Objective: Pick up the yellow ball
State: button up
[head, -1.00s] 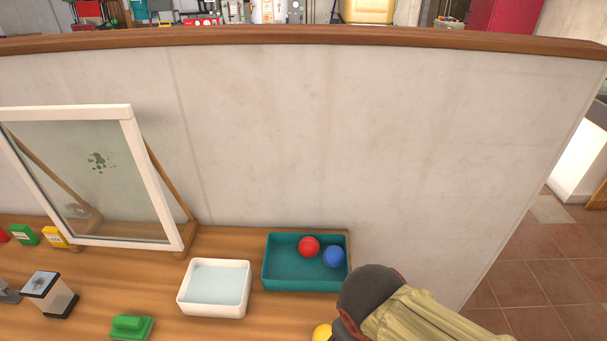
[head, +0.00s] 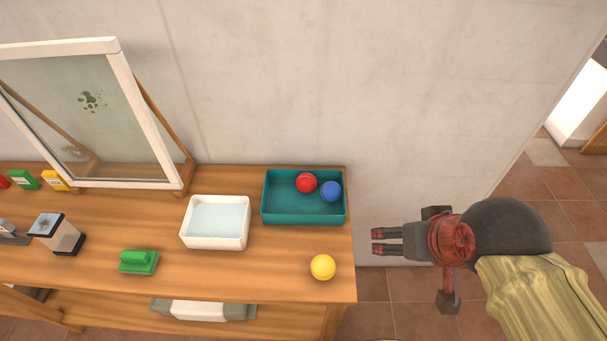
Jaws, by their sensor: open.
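The yellow ball (head: 323,267) lies on the wooden table (head: 230,277) near its right front corner, in full view. My gripper (head: 378,241) is to the right of the ball and past the table's right edge, with its fingers pointing left. It is open and empty, with a gap between the two dark fingers. It does not touch the ball.
A teal tray (head: 273,219) behind the ball holds a red ball (head: 306,183) and a blue ball (head: 330,191). A white water basin (head: 215,244), a green brush (head: 139,262) and a framed glass pane (head: 135,110) stand further left. The wall is behind.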

aim_at(322, 267)
jog(key=k+u, duration=0.25)
jog(key=k, duration=0.3)
jog(key=k+u, duration=0.3)
jog(key=k, duration=0.3)
